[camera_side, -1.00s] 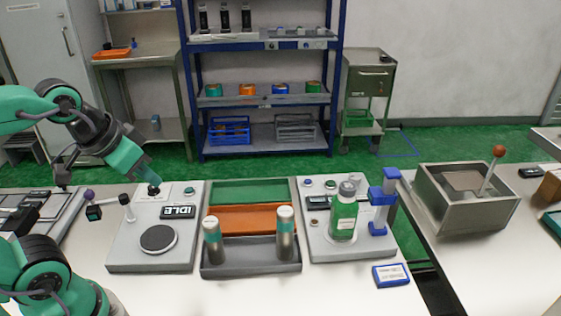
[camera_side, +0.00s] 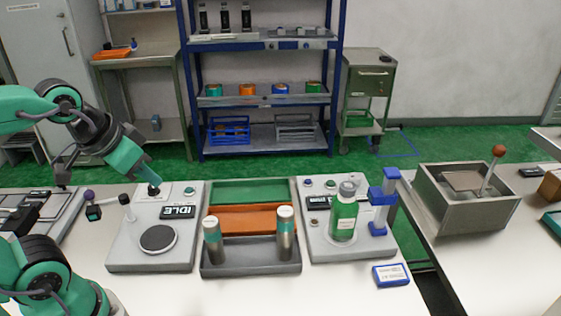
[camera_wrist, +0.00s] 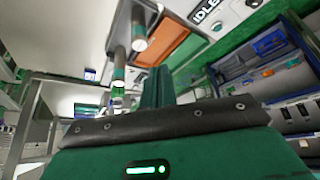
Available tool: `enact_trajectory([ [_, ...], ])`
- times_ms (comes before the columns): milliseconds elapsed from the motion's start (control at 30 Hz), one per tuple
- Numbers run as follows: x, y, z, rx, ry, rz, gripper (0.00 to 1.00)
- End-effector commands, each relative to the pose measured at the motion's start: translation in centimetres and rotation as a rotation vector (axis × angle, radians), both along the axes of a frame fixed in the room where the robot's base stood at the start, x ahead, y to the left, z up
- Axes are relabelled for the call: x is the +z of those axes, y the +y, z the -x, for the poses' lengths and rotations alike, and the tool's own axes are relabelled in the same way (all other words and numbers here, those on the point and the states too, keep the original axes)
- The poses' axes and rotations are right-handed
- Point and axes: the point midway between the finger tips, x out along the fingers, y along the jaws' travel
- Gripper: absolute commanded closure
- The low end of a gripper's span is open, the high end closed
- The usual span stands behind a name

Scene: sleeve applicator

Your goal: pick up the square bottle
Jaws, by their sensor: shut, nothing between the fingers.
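A green bottle (camera_side: 343,216) with a white label and grey cap stands upright on the right-hand grey station in the side view. It looks like the square bottle, but its cross-section is hard to tell. Two silver cylinders with teal bands, a left one (camera_side: 213,243) and a right one (camera_side: 285,236), stand upright in the dark grey tray (camera_side: 250,268). My gripper (camera_side: 153,189) is shut and empty above the back of the left station, well left of the green bottle. In the wrist view its green fingers (camera_wrist: 153,85) are together, pointing towards the bench.
The left station (camera_side: 120,258) has a round dark pad and an IDLE display (camera_side: 178,212). Green and orange trays lie behind the grey tray. A blue post (camera_side: 378,210) stands right of the green bottle. A metal box with a lever (camera_side: 455,212) is further right.

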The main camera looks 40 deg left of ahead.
Motion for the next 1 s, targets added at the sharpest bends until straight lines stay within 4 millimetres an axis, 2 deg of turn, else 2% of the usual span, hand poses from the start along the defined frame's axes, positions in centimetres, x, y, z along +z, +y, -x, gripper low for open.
enact_trajectory([
  [500, 0.00, 0.00, 0.00, 0.000, 0.000, 0.000, 0.98],
  [867, 0.00, 0.00, 0.00, 0.000, 0.000, 0.000, 0.27],
  [900, 0.00, 0.00, 0.00, 0.000, 0.000, 0.000, 0.24],
  [1000, 0.00, 0.00, 0.00, 0.000, 0.000, 0.000, 0.24],
])
